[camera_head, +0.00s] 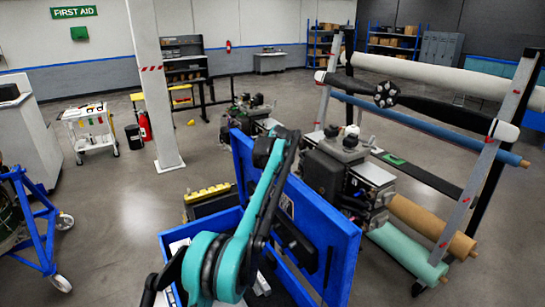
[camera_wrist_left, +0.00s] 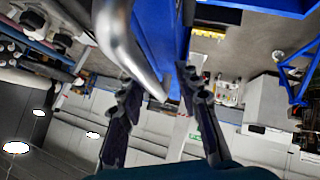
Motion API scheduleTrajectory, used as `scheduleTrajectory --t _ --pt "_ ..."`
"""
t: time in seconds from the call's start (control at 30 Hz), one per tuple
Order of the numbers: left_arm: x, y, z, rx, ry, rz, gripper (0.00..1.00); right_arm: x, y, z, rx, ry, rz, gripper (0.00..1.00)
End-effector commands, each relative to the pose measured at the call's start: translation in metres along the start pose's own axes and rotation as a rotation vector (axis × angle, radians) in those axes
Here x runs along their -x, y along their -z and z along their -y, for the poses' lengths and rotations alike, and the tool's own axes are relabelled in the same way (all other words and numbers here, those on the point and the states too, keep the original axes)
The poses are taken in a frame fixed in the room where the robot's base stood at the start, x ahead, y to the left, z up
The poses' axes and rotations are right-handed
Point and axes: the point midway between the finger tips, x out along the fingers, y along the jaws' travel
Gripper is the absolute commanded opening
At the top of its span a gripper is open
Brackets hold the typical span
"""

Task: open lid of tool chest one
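The blue tool chest (camera_head: 203,222) stands low in front of me in the head view. Its lid (camera_head: 335,232) is raised and stands steeply tilted, with part of the chest's inside showing below. My teal left arm crosses in front of the lid, and its wrist end is by the lid's upper left part. The fingertips are hidden in the head view. In the left wrist view my left gripper (camera_wrist_left: 158,80) has its two dark fingers spread apart, with a blue panel (camera_wrist_left: 168,25) showing between and beyond them. Contact cannot be told. My right gripper is not in view.
A turbine stand with engine parts (camera_head: 340,165) and rolls (camera_head: 425,225) is close behind the lid on the right. A yellow-and-black case (camera_head: 210,202) lies behind the chest. A white pillar (camera_head: 158,90), a tool cart (camera_head: 92,135) and a blue wheeled frame (camera_head: 45,225) are left. Floor between is clear.

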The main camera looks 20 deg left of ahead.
Motion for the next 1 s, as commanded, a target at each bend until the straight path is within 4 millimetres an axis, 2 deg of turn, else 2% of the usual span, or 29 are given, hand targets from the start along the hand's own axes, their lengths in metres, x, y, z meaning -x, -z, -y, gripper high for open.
scheduleTrajectory --t 0.4,0.53,0.67,0.9,1.0 --pt "0.001 0.001 0.000 0.000 0.000 -0.002 0.34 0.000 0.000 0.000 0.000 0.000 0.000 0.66" --pt "0.009 0.001 0.000 -0.001 0.000 -0.002 0.34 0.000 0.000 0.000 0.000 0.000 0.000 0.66" --pt "0.030 0.001 0.000 -0.002 -0.001 -0.001 0.34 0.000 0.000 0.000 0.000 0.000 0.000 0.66" --pt "0.083 0.000 -0.001 -0.002 -0.002 0.000 0.34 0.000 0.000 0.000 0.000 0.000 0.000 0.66" --pt "0.100 -0.001 -0.001 -0.002 -0.002 0.000 0.34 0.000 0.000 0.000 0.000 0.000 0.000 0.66"
